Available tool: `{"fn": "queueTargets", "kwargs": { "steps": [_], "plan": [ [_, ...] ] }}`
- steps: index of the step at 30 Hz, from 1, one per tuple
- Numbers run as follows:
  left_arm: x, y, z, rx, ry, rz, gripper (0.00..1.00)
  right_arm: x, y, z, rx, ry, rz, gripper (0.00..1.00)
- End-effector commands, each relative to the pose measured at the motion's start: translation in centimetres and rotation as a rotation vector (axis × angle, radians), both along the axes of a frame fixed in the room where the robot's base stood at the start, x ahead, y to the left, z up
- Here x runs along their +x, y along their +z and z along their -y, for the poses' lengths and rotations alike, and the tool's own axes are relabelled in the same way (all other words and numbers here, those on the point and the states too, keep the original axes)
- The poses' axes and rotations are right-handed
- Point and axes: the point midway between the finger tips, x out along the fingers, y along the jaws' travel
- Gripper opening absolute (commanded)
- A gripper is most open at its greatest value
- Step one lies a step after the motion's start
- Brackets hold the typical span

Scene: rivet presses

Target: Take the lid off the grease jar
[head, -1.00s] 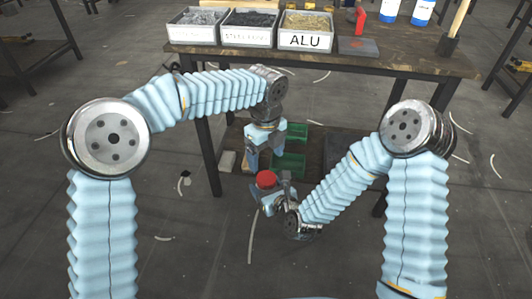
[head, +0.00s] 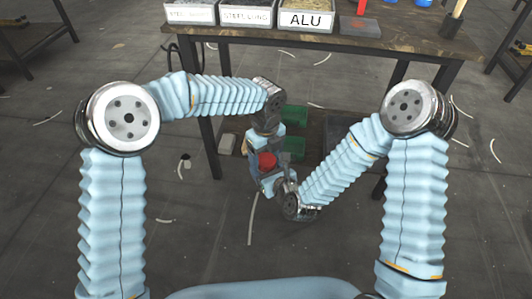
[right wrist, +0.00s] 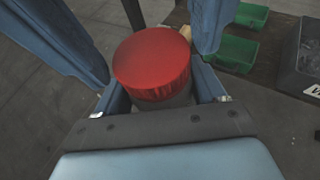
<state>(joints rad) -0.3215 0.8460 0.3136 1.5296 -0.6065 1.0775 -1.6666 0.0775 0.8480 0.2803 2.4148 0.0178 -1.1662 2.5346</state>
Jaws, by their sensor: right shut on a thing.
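The grease jar's red lid (head: 266,160) is on top of the jar. In the right wrist view the lid (right wrist: 152,62) sits on the dark jar body (right wrist: 170,102), which is mostly hidden. My right gripper (head: 271,182) is shut on the jar and holds it in the air; its fingers (right wrist: 160,90) flank the jar below the lid. My left gripper (head: 264,153) points down from above the jar. In the right wrist view its two blue fingers (right wrist: 150,28) stand wide apart on either side of the lid, apparently not touching it.
A workbench (head: 405,42) stands ahead, with a bin labelled ALU (head: 306,18) and other bins on top. Green trays (head: 294,146) are on its lower shelf, close behind the grippers. The floor (head: 240,245) in front is mostly clear.

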Motion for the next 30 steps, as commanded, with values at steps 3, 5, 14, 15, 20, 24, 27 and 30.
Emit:
{"fn": "queueTargets", "kwargs": {
  "steps": [3,5,14,15,20,24,27,30],
  "plan": [
    [0.01,0.04,-0.01,0.000,0.000,0.000,0.56,0.02,0.06,-0.02,0.001,0.000,0.002,0.00],
    [0.01,0.04,-0.01,0.000,0.000,0.000,0.47,0.02,0.06,-0.02,0.001,0.000,0.002,0.00],
    [0.02,0.07,0.00,0.001,0.053,0.002,0.22,0.02,0.06,-0.02,0.001,0.000,0.002,0.00],
    [0.04,0.08,-0.03,0.002,0.112,0.002,0.22,0.02,0.06,-0.02,0.001,0.000,0.002,0.00],
    [-0.02,0.17,0.00,0.006,0.555,0.001,0.22,0.02,0.06,-0.02,0.000,0.000,0.001,0.00],
    [-0.07,0.18,0.02,0.009,1.037,-0.002,0.22,0.01,0.05,-0.02,0.000,0.000,0.001,0.00],
    [-0.10,0.20,0.00,0.012,1.383,-0.004,0.22,0.01,0.05,-0.03,0.000,0.000,0.001,0.00],
    [-0.14,0.23,0.05,0.013,1.732,-0.006,0.22,0.01,0.05,-0.03,0.000,0.000,0.001,0.00]
  ]
}}
